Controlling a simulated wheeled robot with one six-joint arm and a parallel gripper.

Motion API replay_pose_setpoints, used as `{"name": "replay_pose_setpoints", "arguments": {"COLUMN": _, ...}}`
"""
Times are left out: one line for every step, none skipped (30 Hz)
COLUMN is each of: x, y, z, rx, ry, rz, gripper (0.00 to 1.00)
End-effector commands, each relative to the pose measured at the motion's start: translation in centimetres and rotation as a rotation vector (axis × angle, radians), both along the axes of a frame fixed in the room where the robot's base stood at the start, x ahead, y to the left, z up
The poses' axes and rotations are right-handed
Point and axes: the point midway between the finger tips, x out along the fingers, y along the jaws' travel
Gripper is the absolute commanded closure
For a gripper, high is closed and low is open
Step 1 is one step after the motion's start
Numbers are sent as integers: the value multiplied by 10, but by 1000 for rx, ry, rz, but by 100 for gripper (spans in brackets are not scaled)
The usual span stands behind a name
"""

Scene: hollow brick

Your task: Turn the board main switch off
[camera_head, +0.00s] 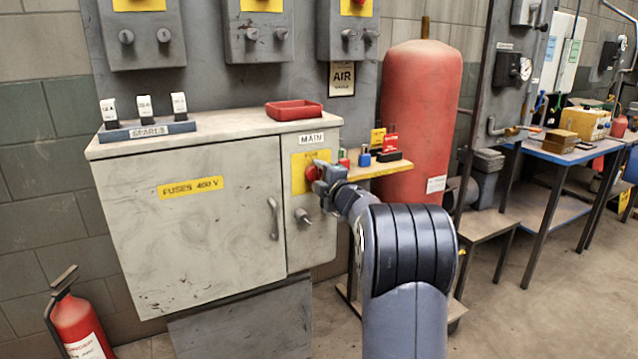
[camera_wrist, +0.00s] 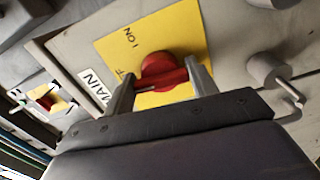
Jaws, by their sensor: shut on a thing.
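The board main switch is a red rotary knob (camera_wrist: 163,72) on a yellow plate (camera_wrist: 190,38) beside the MAIN label. In the wrist view the plate shows "I ON" and part of another marking, partly hidden by a finger. My gripper (camera_wrist: 160,85) has one finger on each side of the knob and is shut on it. In the head view my gripper (camera_head: 326,176) reaches the front of the grey cabinet (camera_head: 215,210), and the red knob (camera_head: 312,173) shows just left of it. The knob's exact pointing direction is hard to tell.
A grey knob (camera_head: 302,215) sits below the switch, and a door handle (camera_head: 273,218) is to its left. A red tray (camera_head: 294,110) and a spares rack (camera_head: 148,131) stand on the cabinet top. Padlocks (camera_head: 364,157) and a red tank (camera_head: 420,120) are to the right.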

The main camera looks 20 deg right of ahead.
Motion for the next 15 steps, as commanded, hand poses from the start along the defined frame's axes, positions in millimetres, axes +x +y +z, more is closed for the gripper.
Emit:
{"name": "replay_pose_setpoints", "arguments": {"x": 0, "y": 0, "z": -2, "rx": -22, "ry": 0, "rz": 0, "gripper": 68}}
{"name": "replay_pose_setpoints", "arguments": {"x": 0, "y": 0, "z": -2, "rx": -34, "ry": 0, "rz": 0, "gripper": 68}}
{"name": "replay_pose_setpoints", "arguments": {"x": 0, "y": 0, "z": -2, "rx": -49, "ry": -1, "rz": 0, "gripper": 68}}
{"name": "replay_pose_setpoints", "arguments": {"x": 0, "y": 0, "z": -2, "rx": -59, "ry": -1, "rz": 1, "gripper": 68}}
{"name": "replay_pose_setpoints", "arguments": {"x": 0, "y": 0, "z": -1, "rx": -68, "ry": -1, "rz": 1, "gripper": 68}}
{"name": "replay_pose_setpoints", "arguments": {"x": 0, "y": 0, "z": -1, "rx": -78, "ry": -2, "rz": 1, "gripper": 68}}
{"name": "replay_pose_setpoints", "arguments": {"x": 0, "y": 0, "z": -1, "rx": -85, "ry": -2, "rz": 1, "gripper": 68}}
{"name": "replay_pose_setpoints", "arguments": {"x": 0, "y": 0, "z": -1, "rx": -91, "ry": -2, "rz": 1, "gripper": 68}}
{"name": "replay_pose_setpoints", "arguments": {"x": 0, "y": 0, "z": -1, "rx": -97, "ry": -2, "rz": 1, "gripper": 68}}
{"name": "replay_pose_setpoints", "arguments": {"x": 0, "y": 0, "z": -1, "rx": -101, "ry": -3, "rz": 1, "gripper": 68}}
{"name": "replay_pose_setpoints", "arguments": {"x": 0, "y": 0, "z": -1, "rx": -104, "ry": -2, "rz": 1, "gripper": 68}}
{"name": "replay_pose_setpoints", "arguments": {"x": 0, "y": 0, "z": -1, "rx": -107, "ry": -2, "rz": 1, "gripper": 68}}
{"name": "replay_pose_setpoints", "arguments": {"x": 0, "y": 0, "z": -1, "rx": -109, "ry": -2, "rz": 1, "gripper": 68}}
{"name": "replay_pose_setpoints", "arguments": {"x": 0, "y": 0, "z": -1, "rx": -110, "ry": -2, "rz": 1, "gripper": 68}}
{"name": "replay_pose_setpoints", "arguments": {"x": 0, "y": 0, "z": -1, "rx": -111, "ry": -2, "rz": 1, "gripper": 68}}
